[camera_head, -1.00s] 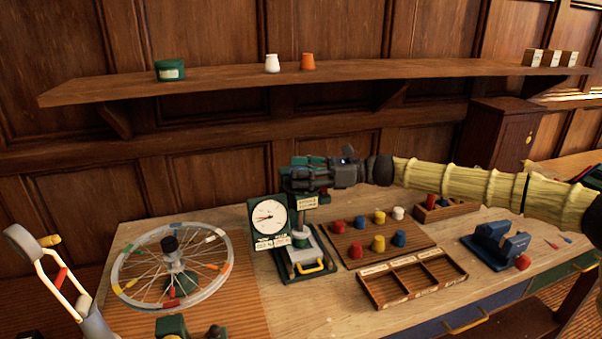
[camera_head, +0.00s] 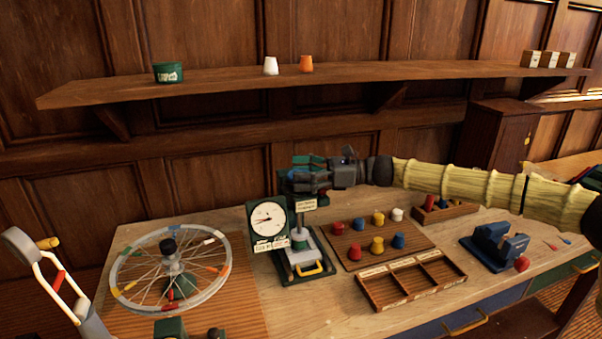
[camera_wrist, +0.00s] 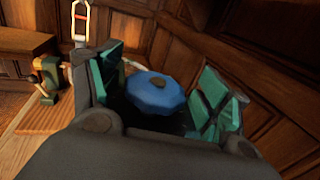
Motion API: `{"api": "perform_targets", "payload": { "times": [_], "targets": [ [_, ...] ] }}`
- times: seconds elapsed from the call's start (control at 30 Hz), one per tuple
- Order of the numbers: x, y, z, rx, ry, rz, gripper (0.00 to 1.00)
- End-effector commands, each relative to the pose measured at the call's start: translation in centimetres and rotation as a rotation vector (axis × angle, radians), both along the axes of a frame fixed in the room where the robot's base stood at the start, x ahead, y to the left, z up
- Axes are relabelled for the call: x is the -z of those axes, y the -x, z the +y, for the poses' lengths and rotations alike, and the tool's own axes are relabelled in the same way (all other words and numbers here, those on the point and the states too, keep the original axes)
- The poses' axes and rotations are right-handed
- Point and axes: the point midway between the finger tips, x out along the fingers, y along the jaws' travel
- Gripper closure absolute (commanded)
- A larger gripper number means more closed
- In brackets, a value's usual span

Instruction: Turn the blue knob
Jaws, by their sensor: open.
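The blue knob (camera_wrist: 152,97) is a faceted disc with a brown centre. In the wrist view it lies between the green finger pads of my gripper (camera_wrist: 163,82). The pads stand apart on either side of it, and a gap shows at the right; I cannot tell whether the left pad touches it. In the head view my gripper (camera_head: 298,172) is over the green dial press (camera_head: 270,222), by the top of its column. The knob is hidden there behind my gripper.
A spoked wheel (camera_head: 128,292) stands at left. A board of coloured knobs (camera_head: 357,252), an empty divided tray (camera_head: 442,288) and a blue clamp (camera_head: 495,245) are at right. A wooden shelf (camera_head: 220,84) runs along the wall above my arm.

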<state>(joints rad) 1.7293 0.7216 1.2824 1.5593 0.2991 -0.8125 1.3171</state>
Motion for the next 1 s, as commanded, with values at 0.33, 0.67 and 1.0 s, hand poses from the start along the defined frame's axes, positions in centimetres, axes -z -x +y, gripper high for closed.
{"api": "perform_targets", "payload": {
  "times": [0.33, 0.67, 1.0],
  "targets": [
    [0.2, 0.0, -1.3, 0.000, 0.002, 0.001, 0.23],
    [0.1, -0.3, -7.2, 0.002, 0.001, 0.000, 0.23],
    [0.1, -0.5, -11.5, 0.002, 0.000, 0.000, 0.23]
  ]
}}
